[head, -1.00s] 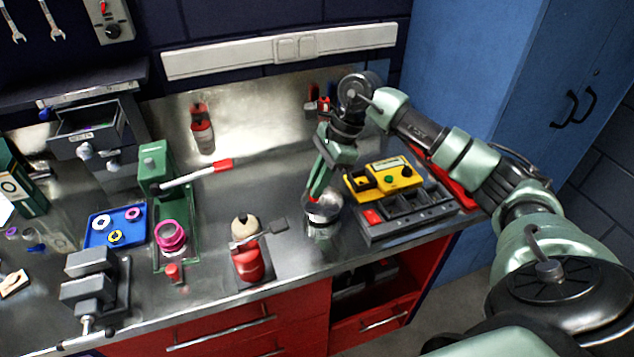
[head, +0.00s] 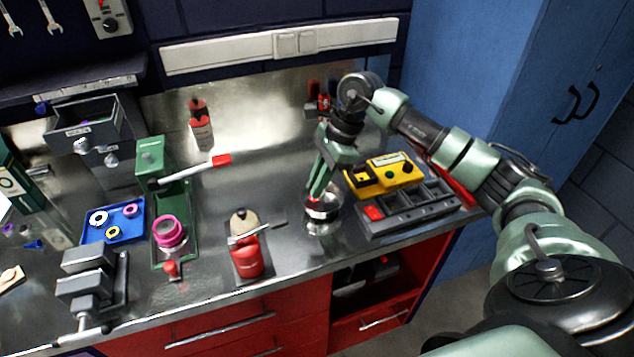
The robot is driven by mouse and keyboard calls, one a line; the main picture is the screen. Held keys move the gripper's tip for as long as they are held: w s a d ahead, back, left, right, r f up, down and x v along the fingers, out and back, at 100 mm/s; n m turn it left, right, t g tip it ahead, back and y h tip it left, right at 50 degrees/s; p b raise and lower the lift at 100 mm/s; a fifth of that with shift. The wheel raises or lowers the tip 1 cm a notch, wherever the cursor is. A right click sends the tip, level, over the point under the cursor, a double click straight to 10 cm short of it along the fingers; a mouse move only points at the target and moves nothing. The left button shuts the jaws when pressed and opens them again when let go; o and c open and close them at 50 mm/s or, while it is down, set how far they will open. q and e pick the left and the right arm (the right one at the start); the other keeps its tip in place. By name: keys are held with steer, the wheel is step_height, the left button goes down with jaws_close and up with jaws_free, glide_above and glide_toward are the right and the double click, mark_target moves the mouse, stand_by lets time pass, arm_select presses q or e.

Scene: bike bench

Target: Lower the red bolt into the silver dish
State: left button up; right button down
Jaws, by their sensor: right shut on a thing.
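The silver dish (head: 323,222) stands on the steel bench, left of the grey divided tray. My right gripper (head: 317,196) points down over the dish, with its fingertips at the dish's rim. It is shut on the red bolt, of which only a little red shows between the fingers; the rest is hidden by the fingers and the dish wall. I cannot tell whether the bolt touches the dish's bottom. My left gripper is not in view.
The grey divided tray (head: 409,217) and a yellow meter (head: 384,175) are close on the right. A green press (head: 152,158), blue tray (head: 112,222) and vise (head: 88,285) are further left. Bare bench lies between.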

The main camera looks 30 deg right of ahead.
steer(key=shift+f+b, duration=0.55)
steer(key=shift+f, duration=0.2)
stand_by(0.4)
steer(key=c, duration=1.4)
jaws_free()
steer(key=shift+o, duration=0.2)
